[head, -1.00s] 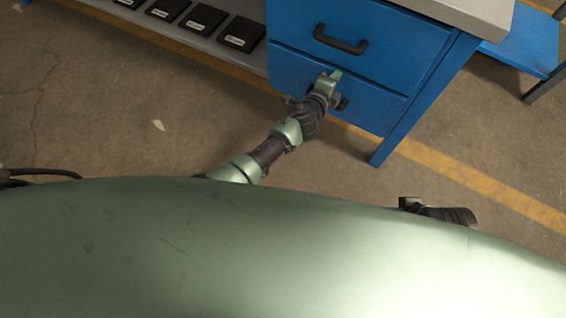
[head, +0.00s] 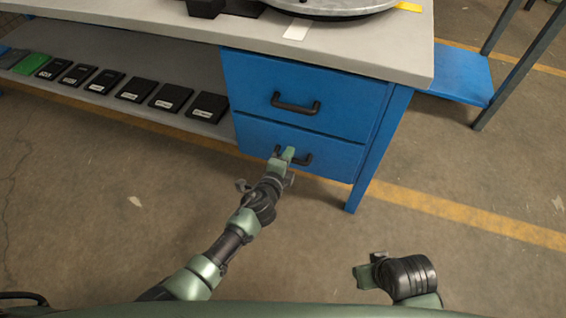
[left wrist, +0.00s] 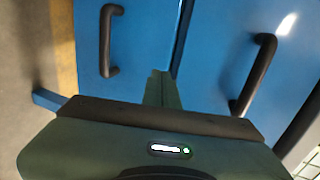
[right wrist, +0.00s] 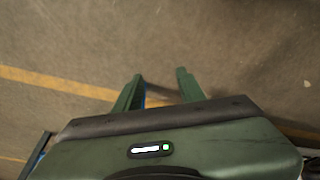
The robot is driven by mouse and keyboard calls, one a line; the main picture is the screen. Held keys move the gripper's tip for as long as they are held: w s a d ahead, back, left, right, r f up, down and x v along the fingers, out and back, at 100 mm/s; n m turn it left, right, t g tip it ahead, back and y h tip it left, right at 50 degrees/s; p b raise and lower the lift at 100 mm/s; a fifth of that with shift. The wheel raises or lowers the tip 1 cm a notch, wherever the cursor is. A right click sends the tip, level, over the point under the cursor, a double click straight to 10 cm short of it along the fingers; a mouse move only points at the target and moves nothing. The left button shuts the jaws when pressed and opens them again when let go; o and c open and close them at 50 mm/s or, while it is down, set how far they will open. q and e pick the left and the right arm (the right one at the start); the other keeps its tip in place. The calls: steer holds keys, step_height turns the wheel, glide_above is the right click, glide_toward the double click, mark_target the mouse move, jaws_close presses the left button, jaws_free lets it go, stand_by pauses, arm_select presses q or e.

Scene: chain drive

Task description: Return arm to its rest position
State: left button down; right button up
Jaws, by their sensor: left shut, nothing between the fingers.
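My left arm reaches out toward the blue drawer unit (head: 300,75). Its gripper (head: 288,154) is shut and empty, and in the head view it overlaps the lower drawer's black handle (head: 306,158). In the left wrist view the closed fingers (left wrist: 162,88) appear between the two handles, not around either one. Whether they touch the drawer front is unclear. My right gripper (head: 366,272) is low at the right in the head view, over the floor. In the right wrist view its fingers (right wrist: 160,88) are apart with nothing between them.
Both drawers look closed; the upper one has a black handle (head: 296,105). The grey bench top (head: 340,50) carries a round metal disc (head: 330,8). Several black boxes lie on the low shelf (head: 130,50). The floor (head: 110,240) before the unit is clear.

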arm_select(q)
steer(key=p+v, duration=0.1)
steer(key=v, duration=0.4)
steer(key=shift+s, duration=0.15)
arm_select(e)
step_height(320, 180, down, 6)
steer(key=shift+s+a+r, duration=0.1)
